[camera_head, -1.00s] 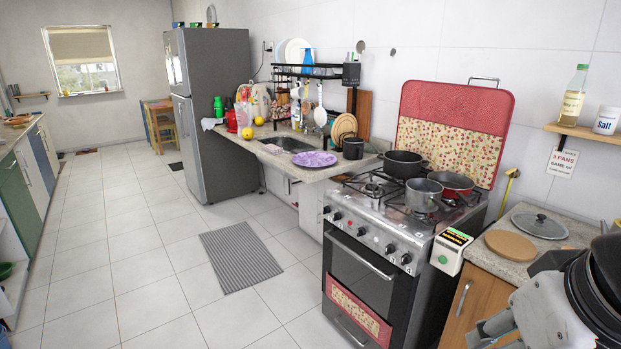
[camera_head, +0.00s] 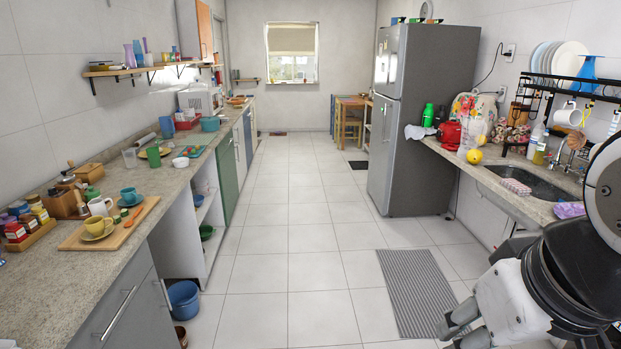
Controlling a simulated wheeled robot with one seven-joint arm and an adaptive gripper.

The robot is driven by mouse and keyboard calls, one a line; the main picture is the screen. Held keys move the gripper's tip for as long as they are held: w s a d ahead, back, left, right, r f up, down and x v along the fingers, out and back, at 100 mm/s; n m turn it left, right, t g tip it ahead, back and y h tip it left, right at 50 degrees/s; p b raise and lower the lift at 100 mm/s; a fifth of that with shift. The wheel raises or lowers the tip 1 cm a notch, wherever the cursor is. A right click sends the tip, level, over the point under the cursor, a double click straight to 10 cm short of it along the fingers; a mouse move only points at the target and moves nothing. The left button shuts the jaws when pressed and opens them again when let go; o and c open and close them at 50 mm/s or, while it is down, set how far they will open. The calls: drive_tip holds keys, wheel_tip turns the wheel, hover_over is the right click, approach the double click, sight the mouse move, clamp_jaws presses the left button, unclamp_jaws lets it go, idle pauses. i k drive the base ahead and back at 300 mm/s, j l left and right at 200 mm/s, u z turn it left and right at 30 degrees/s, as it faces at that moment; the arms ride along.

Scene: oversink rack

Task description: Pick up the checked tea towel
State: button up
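A small pink-and-white checked cloth (camera_head: 515,186), which looks like the checked tea towel, lies on the front edge of the counter at the sink, on the right. It looks flat, but its folds are too small to tell. My arm fills the lower right corner, nearer to me than the cloth and apart from it. Two grey stubs at the arm's lower end may be part of my gripper (camera_head: 461,324). Its fingertips are not clear, and I cannot tell whether it is open or shut.
The sink (camera_head: 535,184) is beside the cloth, under a black dish rack (camera_head: 570,82). A yellow lemon (camera_head: 474,156) and a red item stand further back. A white cloth (camera_head: 420,131) hangs at the counter's far end. The tiled floor is clear, with a grey striped mat (camera_head: 420,290).

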sight(514, 185)
drive_tip(key=i+z, duration=0.1)
drive_tip(key=i, duration=0.5)
drive_tip(key=i+j+z, duration=0.1)
drive_tip(key=i, duration=0.5)
drive_tip(key=i+j+z, duration=0.1)
drive_tip(key=i, duration=0.5)
drive_tip(key=i+l+z, duration=0.15)
drive_tip(key=i+z, duration=0.55)
drive_tip(key=z, duration=0.2)
drive_tip(key=i+z, duration=0.4)
drive_tip(key=i+j+z, duration=0.25)
drive_tip(key=z, duration=0.2)
drive_tip(key=i+j+z, duration=0.25)
drive_tip(key=i+l, duration=0.1)
